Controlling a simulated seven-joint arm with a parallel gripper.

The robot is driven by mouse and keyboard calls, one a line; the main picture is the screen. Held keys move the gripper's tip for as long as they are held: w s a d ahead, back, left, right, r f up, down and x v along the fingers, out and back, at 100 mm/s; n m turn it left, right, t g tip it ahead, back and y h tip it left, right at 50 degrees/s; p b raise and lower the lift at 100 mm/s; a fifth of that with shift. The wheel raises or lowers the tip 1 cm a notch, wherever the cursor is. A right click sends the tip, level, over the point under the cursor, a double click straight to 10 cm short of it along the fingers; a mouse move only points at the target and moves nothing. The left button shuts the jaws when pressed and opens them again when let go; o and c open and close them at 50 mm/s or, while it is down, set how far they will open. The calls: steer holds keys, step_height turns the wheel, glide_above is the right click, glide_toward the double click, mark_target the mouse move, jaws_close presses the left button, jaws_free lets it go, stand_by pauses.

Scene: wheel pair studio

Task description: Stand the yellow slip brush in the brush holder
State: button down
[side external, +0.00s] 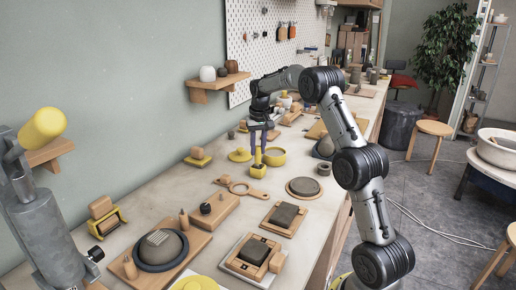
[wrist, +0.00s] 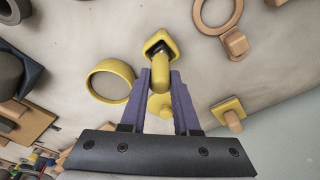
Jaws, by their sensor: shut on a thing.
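The yellow slip brush (wrist: 161,76) is held between the purple fingers of my gripper (wrist: 161,84), its rounded yellow end toward the wrist camera. My gripper also shows in the side view (side external: 259,143), pointing down and shut on the brush (side external: 258,157). The small yellow brush holder (side external: 258,172) stands on the bench directly below the brush. In the wrist view the holder (wrist: 148,45) has a squarish rim and dark opening, and the brush's far end overlaps that opening. The brush looks upright. How deep its lower end sits is hidden.
A round yellow dish (side external: 275,156) stands close beside the holder, and a yellow knobbed disc (side external: 239,155) is on the other side. A wooden ring with a handle (side external: 240,187) lies in front. A yellow-based wooden block (side external: 198,157) stands farther left. Bare bench shows between them.

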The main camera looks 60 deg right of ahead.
steer(key=c, duration=0.6)
jaws_free()
steer(key=shift+f, duration=0.1)
steer(key=shift+c, duration=0.2)
